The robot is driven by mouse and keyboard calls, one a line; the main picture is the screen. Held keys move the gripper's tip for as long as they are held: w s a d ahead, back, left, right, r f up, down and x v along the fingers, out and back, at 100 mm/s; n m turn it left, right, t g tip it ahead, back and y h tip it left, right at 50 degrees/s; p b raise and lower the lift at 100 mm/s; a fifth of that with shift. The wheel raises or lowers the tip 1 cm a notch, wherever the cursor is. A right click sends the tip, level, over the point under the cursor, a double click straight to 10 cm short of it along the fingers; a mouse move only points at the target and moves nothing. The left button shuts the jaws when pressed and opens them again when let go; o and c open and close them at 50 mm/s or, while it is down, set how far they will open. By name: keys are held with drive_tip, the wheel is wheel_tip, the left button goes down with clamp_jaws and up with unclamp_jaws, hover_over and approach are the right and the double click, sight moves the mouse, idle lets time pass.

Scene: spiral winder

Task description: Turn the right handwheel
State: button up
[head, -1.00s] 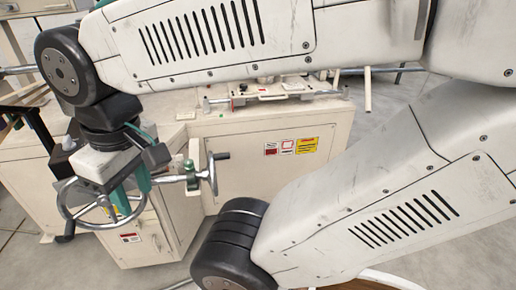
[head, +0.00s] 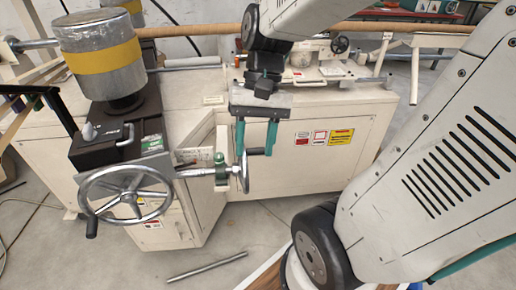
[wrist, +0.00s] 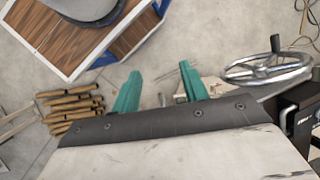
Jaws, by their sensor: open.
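The right handwheel (head: 244,171) is the smaller metal wheel, seen nearly edge-on in the head view, with a dark handle (head: 256,151) and a green-topped shaft fitting (head: 220,168). My gripper (head: 255,150) points down with its two teal fingers apart and empty. In the head view the fingers overlap the wheel's upper part and handle; whether they touch cannot be told. In the wrist view my gripper (wrist: 160,72) also shows open, with small grey parts between the fingers that are too unclear to name. The larger left handwheel (head: 127,195) stands to the left and shows at the right of the wrist view (wrist: 267,68).
A black unit (head: 115,130) with a metal cylinder (head: 100,50) stands behind the left wheel. The cream cabinet (head: 290,175) is close behind my gripper. A metal rod (head: 207,267) lies on the floor. Wooden pieces (wrist: 75,108) lie at the wrist view's left.

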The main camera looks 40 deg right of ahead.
drive_tip(key=w+d+f+m+y, duration=0.6)
drive_tip(key=d+f+m+y, duration=0.1)
drive_tip(key=f+m, duration=0.15)
drive_tip(key=m+t+y, duration=0.4)
drive_tip(key=m+t, duration=0.8)
drive_tip(key=m, duration=0.2)
approach(259, 151)
drive_tip(key=w+a+f, duration=0.1)
drive_tip(key=w+a, duration=0.1)
drive_tip(key=x, duration=0.7)
drive_tip(key=shift+w, duration=0.15)
clamp_jaws()
